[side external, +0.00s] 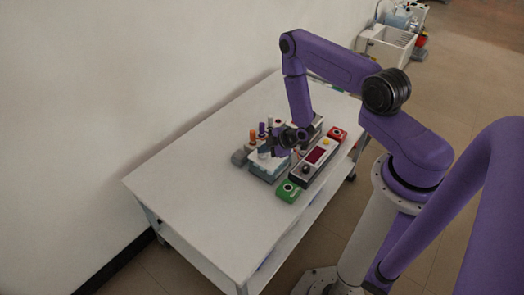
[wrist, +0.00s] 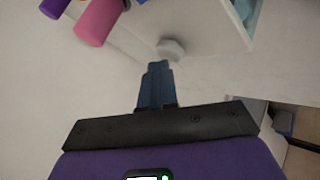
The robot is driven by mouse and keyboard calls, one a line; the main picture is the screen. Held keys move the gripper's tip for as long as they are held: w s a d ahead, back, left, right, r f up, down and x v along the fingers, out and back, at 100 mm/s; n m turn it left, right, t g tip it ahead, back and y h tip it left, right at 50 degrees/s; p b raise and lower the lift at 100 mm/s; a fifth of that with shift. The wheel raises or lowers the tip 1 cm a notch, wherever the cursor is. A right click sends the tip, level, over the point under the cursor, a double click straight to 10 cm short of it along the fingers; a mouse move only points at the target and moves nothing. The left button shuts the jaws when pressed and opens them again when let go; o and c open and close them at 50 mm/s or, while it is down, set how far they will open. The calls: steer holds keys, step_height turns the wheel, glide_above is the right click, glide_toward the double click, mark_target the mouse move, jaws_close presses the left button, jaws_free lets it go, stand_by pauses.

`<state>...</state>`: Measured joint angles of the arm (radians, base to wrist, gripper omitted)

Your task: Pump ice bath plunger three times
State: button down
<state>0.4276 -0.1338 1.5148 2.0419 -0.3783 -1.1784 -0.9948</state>
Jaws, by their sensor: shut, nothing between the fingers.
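The ice bath (side external: 268,169) is a small pale blue and white box on the white table. In the side view my gripper (side external: 268,150) is over it, pointing down and partly hiding its top. A white knob, seemingly the plunger top (wrist: 171,47), shows in the wrist view just beyond my fingertips (wrist: 157,66). The fingers are together with nothing between them. I cannot tell whether they touch the knob. The plunger's shaft is hidden.
Several coloured tubes stand behind the bath, including an orange one (side external: 252,136); a pink one (wrist: 98,20) is close in the wrist view. A grey block (side external: 239,158) is left. The table's left half (side external: 190,175) is clear.

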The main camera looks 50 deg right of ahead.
mark_target(264, 155)
stand_by(0.4)
steer(key=shift+r, duration=1.55)
steer(key=shift+r, duration=2.5)
